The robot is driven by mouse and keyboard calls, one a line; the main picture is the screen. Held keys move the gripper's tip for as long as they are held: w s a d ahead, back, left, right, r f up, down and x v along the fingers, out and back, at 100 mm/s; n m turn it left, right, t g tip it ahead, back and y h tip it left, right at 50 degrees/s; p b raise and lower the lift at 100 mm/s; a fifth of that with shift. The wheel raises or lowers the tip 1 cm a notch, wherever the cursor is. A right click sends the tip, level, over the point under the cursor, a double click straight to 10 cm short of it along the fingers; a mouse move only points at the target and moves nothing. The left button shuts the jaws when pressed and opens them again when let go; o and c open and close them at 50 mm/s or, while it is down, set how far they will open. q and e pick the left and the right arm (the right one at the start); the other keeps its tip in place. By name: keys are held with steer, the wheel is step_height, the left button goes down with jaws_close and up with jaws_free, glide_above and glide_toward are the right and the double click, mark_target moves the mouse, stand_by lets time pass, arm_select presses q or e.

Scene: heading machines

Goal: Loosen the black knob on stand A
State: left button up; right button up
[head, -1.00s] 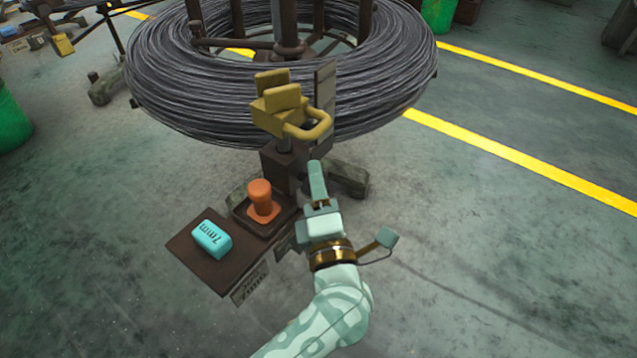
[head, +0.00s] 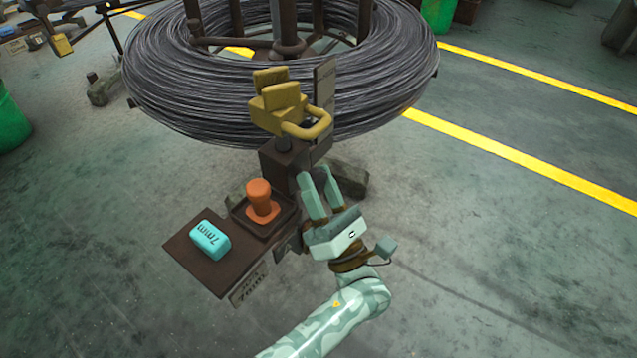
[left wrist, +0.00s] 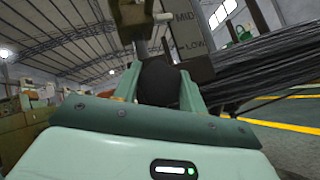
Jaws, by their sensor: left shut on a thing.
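My left gripper (head: 318,178) is at the right side of the dark stand post (head: 280,158), below the yellow clamp head. In the left wrist view the black knob (left wrist: 158,82) sits between the two green fingers, and they are shut on it. In the head view the knob is hidden by the fingers and the post. A scale plate (left wrist: 190,35) with MID and LOW stands above the knob, with a short pale pin pointing toward it. The plate also shows in the head view (head: 325,82). My right gripper is not in view.
A yellow clamp (head: 283,108) tops the stand, close to a large wire coil (head: 175,90). A dark tray (head: 195,265) on the left holds a cyan 7mm block (head: 210,239) and an orange handled piece (head: 260,200). The floor at right is clear.

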arm_select(q)
steer(key=shift+a+f+n+g+y, duration=0.15)
steer(key=shift+n+g+y, duration=0.35)
steer(key=shift+n+y, duration=0.7)
steer(key=o, duration=1)
steer(key=shift+c, duration=0.2)
